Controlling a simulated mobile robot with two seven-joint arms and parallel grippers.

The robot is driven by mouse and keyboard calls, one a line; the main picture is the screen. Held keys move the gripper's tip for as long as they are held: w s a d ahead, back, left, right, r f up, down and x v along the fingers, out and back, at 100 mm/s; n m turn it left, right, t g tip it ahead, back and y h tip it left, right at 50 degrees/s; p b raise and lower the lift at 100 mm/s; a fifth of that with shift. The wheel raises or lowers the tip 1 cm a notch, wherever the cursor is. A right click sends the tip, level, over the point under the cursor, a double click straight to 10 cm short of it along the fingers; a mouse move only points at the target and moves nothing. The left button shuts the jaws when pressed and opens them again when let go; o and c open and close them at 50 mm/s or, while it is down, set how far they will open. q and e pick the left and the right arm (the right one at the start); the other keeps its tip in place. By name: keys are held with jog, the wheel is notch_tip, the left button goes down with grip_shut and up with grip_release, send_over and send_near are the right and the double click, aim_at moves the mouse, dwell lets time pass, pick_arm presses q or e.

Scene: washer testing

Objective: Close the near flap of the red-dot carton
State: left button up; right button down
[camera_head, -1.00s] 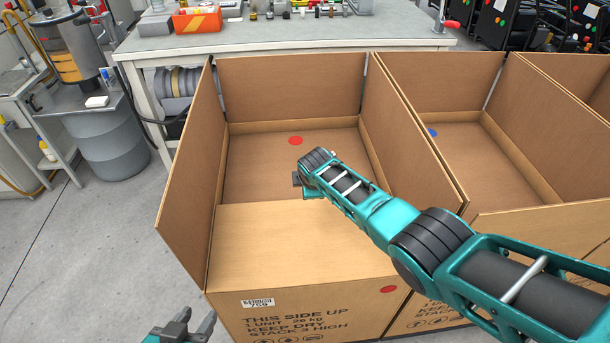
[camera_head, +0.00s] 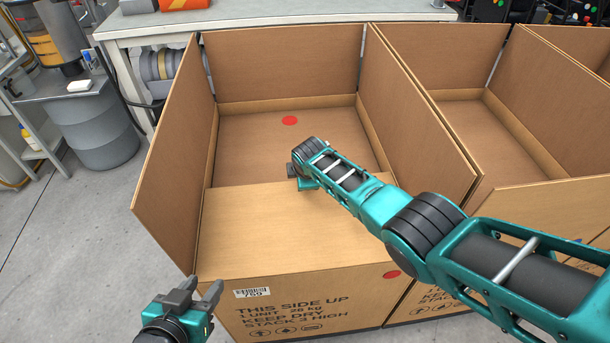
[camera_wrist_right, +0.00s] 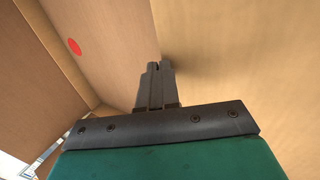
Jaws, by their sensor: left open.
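The red-dot carton (camera_head: 330,307) stands in front of me, with one red dot on its front face and one inside. Its near flap (camera_head: 285,228) is folded inward over the near part of the opening; its left, far and right flaps stand up. My right arm reaches over it from the right. My right gripper (camera_head: 295,172) is at the flap's far edge; its fingers (camera_wrist_right: 156,68) look shut in the right wrist view, beside the cardboard. Whether they touch it is unclear. My left gripper (camera_head: 205,284) is open and empty by the carton's front left corner.
A second open carton (camera_head: 540,195) stands against the right side, with another beyond it. A workbench (camera_head: 270,22) is behind the cartons. A grey drum (camera_head: 98,130) stands at the left. The floor (camera_head: 75,235) left of the carton is clear.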

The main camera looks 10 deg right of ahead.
pick_arm(q)
jog(key=shift+s+f, duration=0.15)
jog(key=shift+f, duration=0.05)
pick_arm(e)
jog(key=shift+s+f, duration=0.15)
jog(key=shift+f, duration=0.15)
